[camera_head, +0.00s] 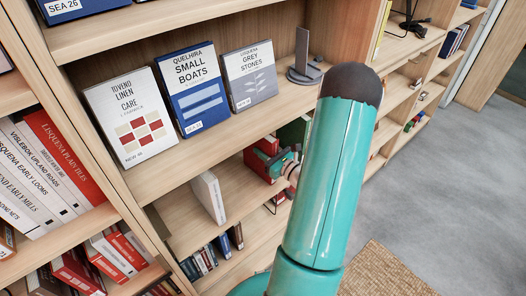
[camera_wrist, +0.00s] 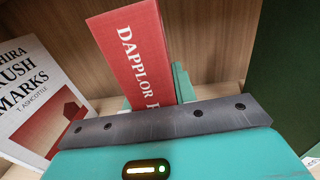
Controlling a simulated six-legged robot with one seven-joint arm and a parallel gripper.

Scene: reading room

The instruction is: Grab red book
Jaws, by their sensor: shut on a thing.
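The red book, its spine reading "DAPPLOR" with the rest hidden, stands tilted in the wrist view (camera_wrist: 135,50). In the head view the red book (camera_head: 257,166) shows small on a lower shelf. My gripper (camera_head: 279,160) reaches into that shelf and is shut on the red book. In the wrist view a teal finger shows at the book's right side. My dark gripper bar hides the book's lower part.
A white book with a red cover picture (camera_wrist: 40,100) leans left of the red book, and a dark green book (camera_wrist: 285,80) stands at right. A pale book (camera_head: 209,197) stands on the same shelf. The shelf above holds three display books and a grey bookend (camera_head: 303,65).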

